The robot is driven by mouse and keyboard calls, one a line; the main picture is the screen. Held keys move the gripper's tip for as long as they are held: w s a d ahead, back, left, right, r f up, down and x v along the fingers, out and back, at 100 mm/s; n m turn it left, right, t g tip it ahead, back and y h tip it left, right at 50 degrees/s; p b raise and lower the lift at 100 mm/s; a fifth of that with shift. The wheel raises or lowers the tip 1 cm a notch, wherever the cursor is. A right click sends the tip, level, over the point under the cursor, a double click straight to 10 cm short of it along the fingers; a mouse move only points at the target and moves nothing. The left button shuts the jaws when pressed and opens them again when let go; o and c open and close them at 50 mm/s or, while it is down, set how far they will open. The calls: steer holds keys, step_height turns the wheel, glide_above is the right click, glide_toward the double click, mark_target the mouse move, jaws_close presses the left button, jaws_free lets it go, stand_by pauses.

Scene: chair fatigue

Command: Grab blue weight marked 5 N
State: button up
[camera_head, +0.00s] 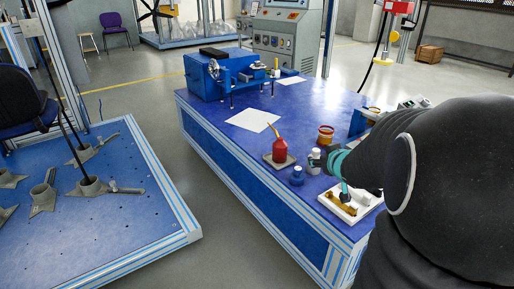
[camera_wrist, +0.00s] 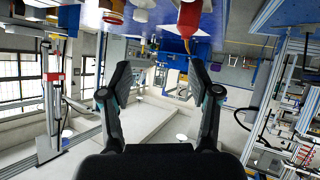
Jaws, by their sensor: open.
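A small blue weight (camera_head: 297,175) stands on the blue table near its front edge, beside a red oil bottle (camera_head: 280,150). Its marking is too small to read. A small white-topped cylinder (camera_head: 314,162) stands just right of it. My gripper (camera_wrist: 160,68) is open, with nothing between its fingers in the wrist view. In the head view my gripper is largely hidden by my dark arm, close to the right of these items. I cannot make out the blue weight in the wrist view.
A white tray (camera_head: 334,206) with a brass-coloured part lies at the table's near corner. An orange jar (camera_head: 326,134) stands behind the cylinder. The red bottle also shows in the wrist view (camera_wrist: 188,18). White paper (camera_head: 252,121) lies on the table, left of the bottle, with bare surface around it.

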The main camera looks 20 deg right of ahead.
step_height(320, 180, down, 6)
steer(key=w+d+n+y, duration=0.1)
steer(key=y, duration=0.2)
steer(key=y+b, duration=0.1)
steer(key=b, duration=0.1)
glide_toward(298, 169)
steer(key=x, duration=0.2)
steer(key=d+x, duration=0.1)
steer(key=x, duration=0.1)
steer(key=shift+w+f, duration=0.25)
steer(key=shift+f, duration=0.1)
steer(key=shift+a+b+x, duration=0.2)
steer(key=shift+b+x, duration=0.25)
steer(key=shift+x, duration=1.05)
steer(key=shift+a+b+x, duration=0.2)
steer(key=shift+b+x, duration=0.2)
steer(key=shift+x, duration=1.05)
steer(key=shift+r, duration=0.25)
jaws_close()
